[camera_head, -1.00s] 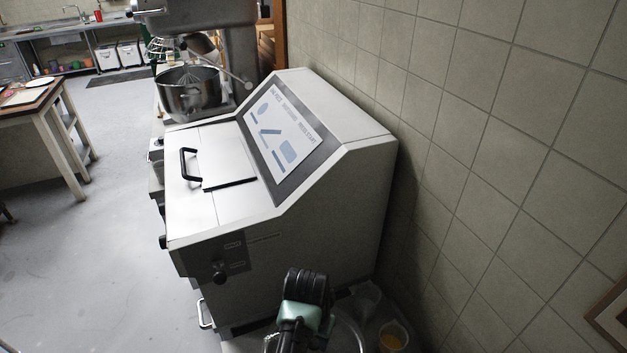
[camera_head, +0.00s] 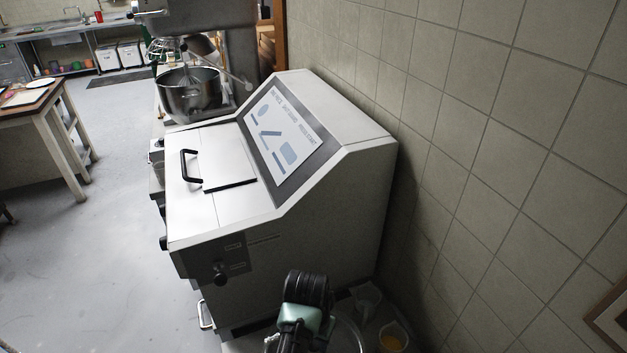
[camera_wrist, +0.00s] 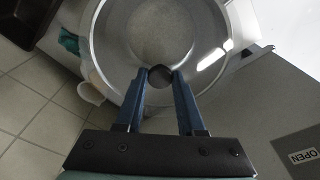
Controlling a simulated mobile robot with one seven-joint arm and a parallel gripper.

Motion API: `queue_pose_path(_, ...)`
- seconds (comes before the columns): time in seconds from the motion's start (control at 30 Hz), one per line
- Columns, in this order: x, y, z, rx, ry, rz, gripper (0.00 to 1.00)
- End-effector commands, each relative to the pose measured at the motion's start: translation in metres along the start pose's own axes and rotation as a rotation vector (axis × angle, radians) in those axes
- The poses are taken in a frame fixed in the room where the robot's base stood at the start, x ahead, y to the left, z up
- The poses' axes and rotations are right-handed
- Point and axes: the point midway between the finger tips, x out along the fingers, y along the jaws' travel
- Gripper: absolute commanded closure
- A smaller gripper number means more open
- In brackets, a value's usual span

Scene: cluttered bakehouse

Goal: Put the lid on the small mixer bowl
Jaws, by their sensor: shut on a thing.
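My gripper (camera_wrist: 161,76) is shut on the dark round knob (camera_wrist: 159,72) of a clear, round lid (camera_wrist: 112,65). The lid fills the upper middle of the wrist view, with a pale rim and a bright reflection at its right. A smaller circle shows within the rim. I cannot tell whether this is part of the lid or a bowl seen through it, or whether the lid rests on anything. In the head view, part of a curved clear rim (camera_head: 356,333) shows right of my arm; my fingers are hidden. I cannot make out the small mixer bowl for certain.
A white machine (camera_head: 310,225) with a sloped panel and black-handled cover stands ahead, close to the tiled wall (camera_head: 480,170). A large steel bowl (camera_head: 185,100) sits under a stand mixer behind it. A cup of yellow contents (camera_head: 393,337) and a clear jug (camera_head: 367,298) stand near the wall.

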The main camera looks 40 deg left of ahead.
Motion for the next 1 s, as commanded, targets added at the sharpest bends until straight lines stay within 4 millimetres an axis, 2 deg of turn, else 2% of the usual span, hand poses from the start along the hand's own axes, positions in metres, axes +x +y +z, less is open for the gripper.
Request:
queue_pose_path(0.67, 0.018, 0.0, 0.002, 0.0, 0.0, 0.0, 1.0)
queue_pose_path(0.83, 0.017, 0.0, 0.002, 0.0, 0.0, 0.0, 1.0)
queue_pose_path(0.87, 0.017, 0.0, 0.002, 0.0, 0.0, 0.0, 0.59)
queue_pose_path(1.0, 0.017, 0.0, 0.002, 0.0, 0.0, 0.0, 0.33)
